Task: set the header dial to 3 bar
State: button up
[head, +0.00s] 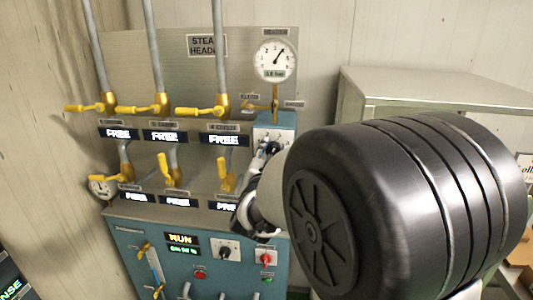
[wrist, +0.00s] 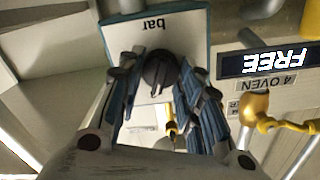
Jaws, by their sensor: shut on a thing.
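The header dial is a black knob (wrist: 159,70) on a white plate marked "bar", which appears upside down in the wrist view. My gripper (wrist: 161,88) has its blue-grey fingers on both sides of the knob and is shut on it. In the head view my gripper (head: 266,153) reaches the front of a blue box (head: 285,120) under the gauge, and my arm hides part of it. The round white pressure gauge (head: 275,60) has its needle pointing up and right. Its small green readout is too blurred to read surely.
Yellow valve handles (head: 200,112) and "FREE" displays (head: 165,137) stand left of the box. A yellow valve (wrist: 257,108) is close to my gripper in the wrist view. The blue panel (head: 215,275) below carries knobs and buttons. A pale cabinet (head: 430,90) stands right.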

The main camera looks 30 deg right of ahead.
jog(key=o, duration=1.1)
jog(key=shift+c, duration=0.2)
jog(key=shift+s, duration=0.1)
jog(key=v, duration=1.1)
jog(key=shift+s+a, duration=0.25)
jog(key=shift+s, duration=0.05)
